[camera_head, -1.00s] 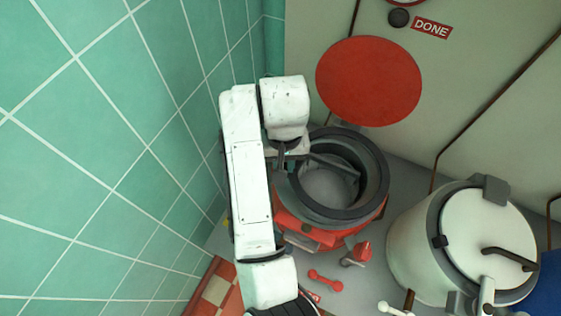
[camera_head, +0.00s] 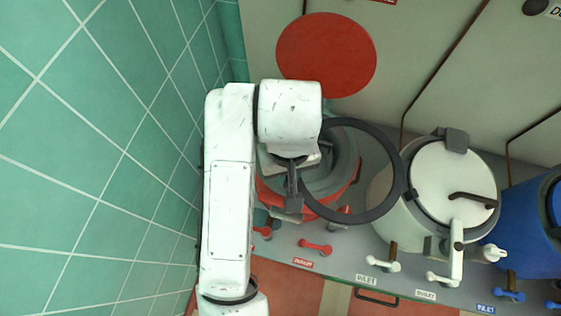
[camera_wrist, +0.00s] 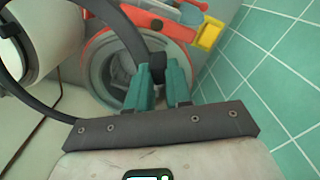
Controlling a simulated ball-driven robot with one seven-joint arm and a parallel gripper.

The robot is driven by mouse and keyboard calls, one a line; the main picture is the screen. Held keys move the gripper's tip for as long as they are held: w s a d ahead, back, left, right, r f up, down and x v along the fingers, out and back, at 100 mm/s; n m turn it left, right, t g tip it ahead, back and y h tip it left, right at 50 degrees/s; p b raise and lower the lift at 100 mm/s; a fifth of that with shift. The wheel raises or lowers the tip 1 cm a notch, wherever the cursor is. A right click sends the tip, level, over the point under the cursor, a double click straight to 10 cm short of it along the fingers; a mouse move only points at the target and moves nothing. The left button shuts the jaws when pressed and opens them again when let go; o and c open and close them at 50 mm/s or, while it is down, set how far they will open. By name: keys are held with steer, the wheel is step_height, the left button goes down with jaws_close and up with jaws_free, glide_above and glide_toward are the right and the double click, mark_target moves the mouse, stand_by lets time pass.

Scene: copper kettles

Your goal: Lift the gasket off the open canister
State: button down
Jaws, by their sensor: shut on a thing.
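The gasket is a large dark ring (camera_head: 398,165), raised off the open canister and shifted right of its mouth. The canister (camera_head: 350,152) is red outside with a grey rim and grey interior, partly seen through the ring and partly hidden by my arm. My gripper (camera_head: 292,188) is at the ring's left side. In the wrist view, the teal fingers of my gripper (camera_wrist: 163,80) are shut on a dark block on the gasket (camera_wrist: 122,32). The canister (camera_wrist: 108,75) shows below and beyond them, apart from the ring.
A white canister (camera_head: 450,185) with a closed lid stands to the right, its left part under the gasket's right edge. A blue canister (camera_head: 520,215) is farther right. A red disc (camera_head: 326,55) is behind. Small levers line the front edge. A green tiled wall (camera_head: 90,160) is left.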

steer(key=shift+r, duration=3.85)
steer(key=shift+s, duration=0.15)
